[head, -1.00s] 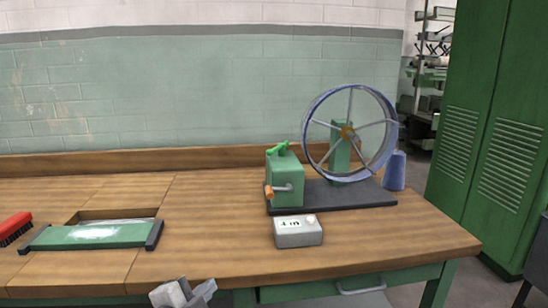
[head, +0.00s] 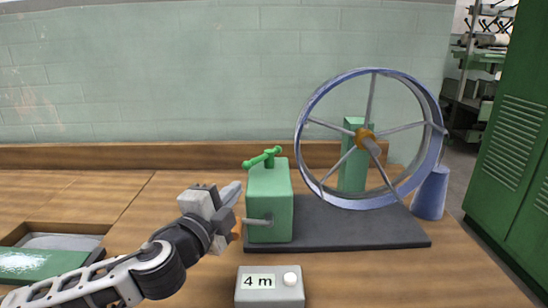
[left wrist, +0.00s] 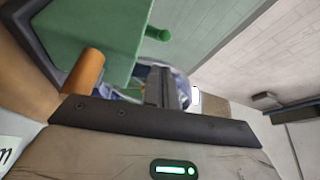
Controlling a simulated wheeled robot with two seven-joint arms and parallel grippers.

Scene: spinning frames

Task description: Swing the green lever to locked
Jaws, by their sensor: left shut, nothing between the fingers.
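The green lever (head: 262,158) sits on top of the green box (head: 270,205) and lies slanted, its right end higher in the head view. One green lever end shows in the left wrist view (left wrist: 158,34). My left gripper (head: 236,190) is shut and empty, left of the green box and lower than the lever. It looks apart from the lever. Its dark fingers show in the left wrist view (left wrist: 166,88). The crank's orange handle (left wrist: 84,72) shows there beside the box; in the head view my gripper mostly hides it. My right gripper is out of view.
A large blue spoked wheel (head: 437,135) stands on the dark base (head: 340,225) right of the box. A blue cup-shaped piece (head: 430,193) is at the far right. A grey box reading "4 m" (head: 270,288) stands in front. A green-topped tray (head: 30,265) lies left.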

